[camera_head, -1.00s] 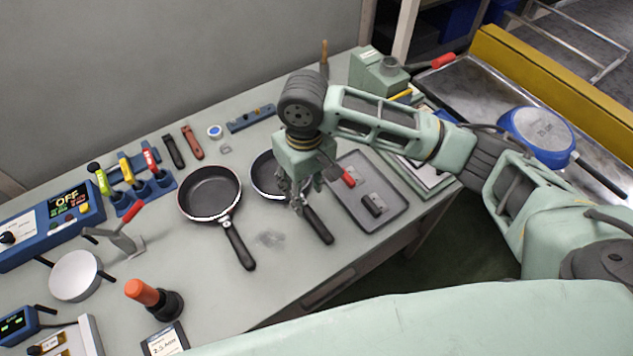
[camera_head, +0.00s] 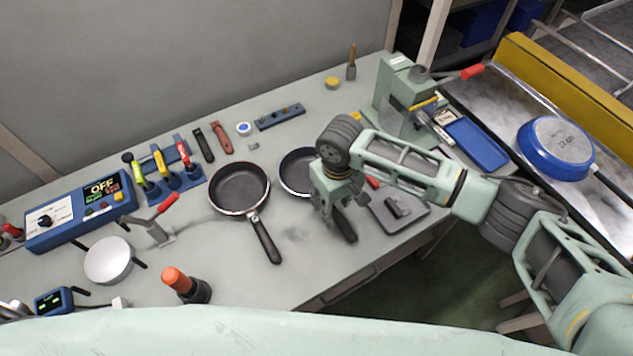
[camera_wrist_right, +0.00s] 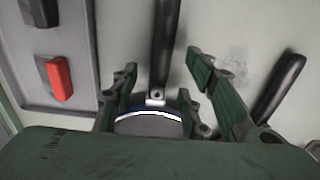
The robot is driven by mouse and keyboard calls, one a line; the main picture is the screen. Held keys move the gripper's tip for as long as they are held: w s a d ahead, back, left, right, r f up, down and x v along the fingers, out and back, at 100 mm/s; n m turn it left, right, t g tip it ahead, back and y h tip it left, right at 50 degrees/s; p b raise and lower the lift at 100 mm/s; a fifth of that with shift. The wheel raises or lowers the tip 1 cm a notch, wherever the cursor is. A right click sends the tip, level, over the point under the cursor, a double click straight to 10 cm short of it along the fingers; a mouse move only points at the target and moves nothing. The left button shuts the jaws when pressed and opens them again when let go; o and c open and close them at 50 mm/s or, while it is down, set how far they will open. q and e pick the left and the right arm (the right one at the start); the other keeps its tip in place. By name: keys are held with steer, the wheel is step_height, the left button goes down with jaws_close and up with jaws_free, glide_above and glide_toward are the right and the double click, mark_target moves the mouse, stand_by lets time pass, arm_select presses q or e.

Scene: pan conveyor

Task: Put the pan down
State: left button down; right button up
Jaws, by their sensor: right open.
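A small dark pan with a blue outside (camera_head: 294,172) sits on the workbench, apparently resting flat. Its black handle (camera_head: 345,226) points toward the bench's front edge. My right gripper (camera_head: 332,207) is over the joint of pan and handle and hides part of it. In the right wrist view the open fingers (camera_wrist_right: 163,80) stand on either side of the handle (camera_wrist_right: 166,40), with gaps on both sides. The pan's pale rim (camera_wrist_right: 150,114) shows below. A larger black pan (camera_head: 240,187) lies to its left; its handle (camera_wrist_right: 280,90) shows at right. My left gripper is not in view.
A green machine (camera_head: 395,95) stands behind. A blue pan (camera_head: 556,145) lies upside down on the conveyor (camera_head: 500,85). Bare bench (camera_head: 300,255) is in front of the pans.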

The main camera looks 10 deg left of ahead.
steer(key=shift+f, duration=1.25)
jaws_close()
steer(key=shift+r, duration=0.1)
